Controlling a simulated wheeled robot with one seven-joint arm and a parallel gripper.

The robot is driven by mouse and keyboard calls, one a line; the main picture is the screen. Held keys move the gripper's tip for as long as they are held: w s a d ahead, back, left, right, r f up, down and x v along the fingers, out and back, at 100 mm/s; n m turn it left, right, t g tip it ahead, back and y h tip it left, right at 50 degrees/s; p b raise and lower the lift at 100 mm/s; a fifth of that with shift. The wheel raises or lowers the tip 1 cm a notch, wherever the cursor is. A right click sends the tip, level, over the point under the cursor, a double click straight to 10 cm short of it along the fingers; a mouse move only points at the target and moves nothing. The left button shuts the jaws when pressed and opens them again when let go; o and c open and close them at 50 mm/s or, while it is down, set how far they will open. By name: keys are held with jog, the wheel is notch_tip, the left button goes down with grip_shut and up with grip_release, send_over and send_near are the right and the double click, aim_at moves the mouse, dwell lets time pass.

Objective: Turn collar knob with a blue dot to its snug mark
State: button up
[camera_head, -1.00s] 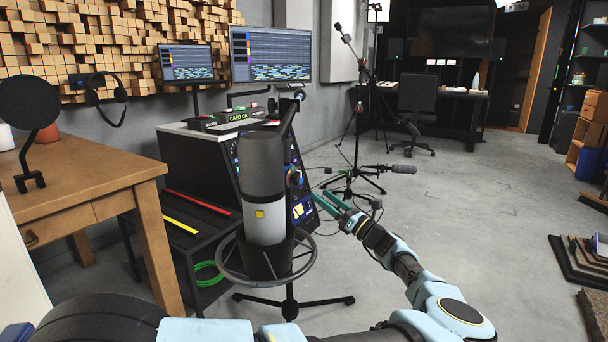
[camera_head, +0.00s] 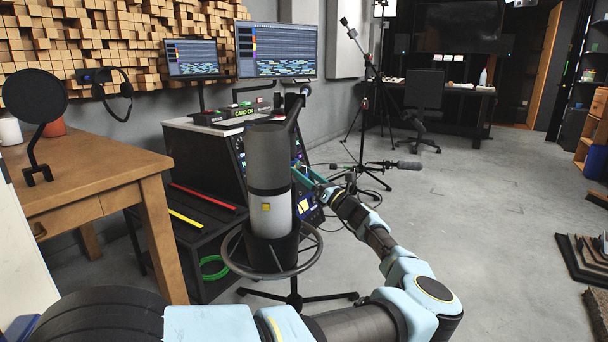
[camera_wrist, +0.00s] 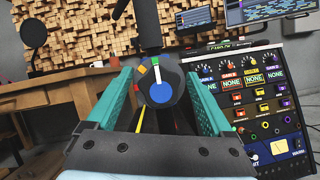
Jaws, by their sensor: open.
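The collar knob (camera_wrist: 160,92) is dark and round, with a blue dot on its face and a white pointer line directed roughly upward. Small coloured marks, including orange and green, show around its upper edge. In the head view the knob is largely hidden at the right side of the large grey microphone (camera_head: 268,160). My gripper (camera_wrist: 158,80) is open, with one teal finger on each side of the knob and visible gaps between. In the head view my gripper (camera_head: 306,174) is close beside the microphone's right side. I cannot tell which mark is the snug one.
A ring mount (camera_head: 228,255) surrounds the microphone's base. A rack of knobs and panels (camera_wrist: 258,100) stands close on the right in the wrist view. A wooden desk (camera_head: 95,185) is at the left. Open floor (camera_head: 490,230) lies to the right.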

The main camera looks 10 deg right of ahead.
jog(key=shift+c, duration=0.2)
grip_shut()
dwell(0.4)
jog(key=shift+f+n+b, duration=0.15)
jog(key=shift+n+b, duration=0.35)
jog(key=shift+b, duration=0.05)
jog(key=shift+f+n+g+y+b, duration=0.1)
jog(key=shift+n+g+y+b, duration=0.3)
jog(key=shift+n+y+b, duration=0.35)
jog(key=shift+n+g+y+b, duration=0.4)
jog(key=shift+n+b, duration=0.5)
jog(key=shift+n, duration=0.35)
jog(key=shift+r+n+g+y+b, duration=0.1)
jog(key=shift+n+g+y+b, duration=0.55)
jog(key=shift+n, duration=0.95)
jog(key=shift+r+n+g+y+b, duration=0.1)
jog(key=shift+n+g+y+b, duration=0.2)
jog(key=shift+n+g+b, duration=1)
jog(key=shift+s+n+t, duration=0.1)
jog(key=shift+n+t, duration=0.35)
jog(key=shift+n, duration=0.05)
